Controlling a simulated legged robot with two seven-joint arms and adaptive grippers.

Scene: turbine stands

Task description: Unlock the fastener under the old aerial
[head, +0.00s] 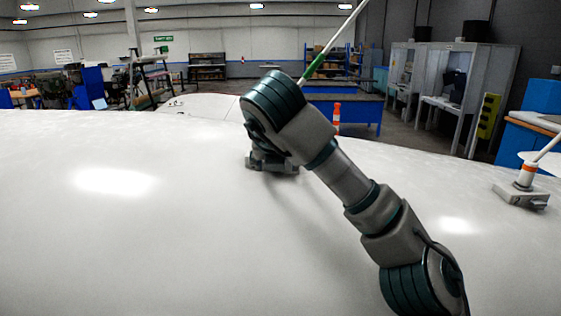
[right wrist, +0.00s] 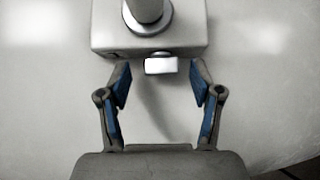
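An aerial with a green band (head: 314,66) stands tilted on a grey base (head: 288,168) on the white curved surface, mostly hidden behind my right arm. A second aerial with an orange band (head: 527,174) stands on a similar base (head: 520,195) at the right; I cannot tell from looks which is the old one. In the right wrist view a grey base (right wrist: 110,38) carries a round aerial foot, with a small pale block-shaped fastener (right wrist: 161,65) under its front edge. My right gripper (right wrist: 160,84) is open, its blue-padded fingers either side of and just short of the fastener. My left gripper is not seen.
The broad white surface (head: 120,230) is clear to the left of my arm. Behind it are a blue table (head: 350,108), an orange post (head: 337,118), grey cabinets (head: 455,85) and a blue bench at the right.

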